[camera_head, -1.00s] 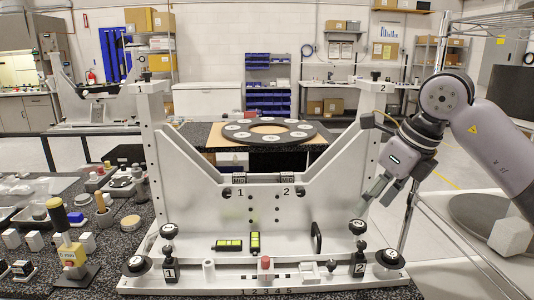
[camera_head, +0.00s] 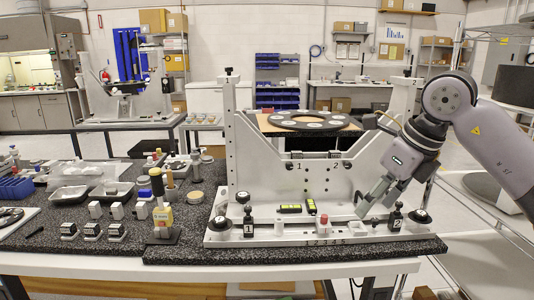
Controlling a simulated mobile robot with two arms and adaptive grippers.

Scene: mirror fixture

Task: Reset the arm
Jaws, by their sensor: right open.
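My right arm comes in from the right. Its gripper (camera_head: 382,205) points down and left, with its fingers apart and nothing visible between them. In the picture it overlaps the right part of the white mirror fixture (camera_head: 262,178), above the black knobs; I cannot tell if it touches. The fixture stands upright on its base plate on the speckled black table. A dark ring-shaped plate with white round marks (camera_head: 313,121) shows behind the fixture's V-shaped opening. My left gripper is not in view.
The speckled black table (camera_head: 300,248) carries a yellow-handled tool (camera_head: 161,215), small white-and-black blocks (camera_head: 92,231) and clear trays (camera_head: 70,195) left of the fixture. Black knobs (camera_head: 420,216) stand along the fixture base. Open floor shows right of the table.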

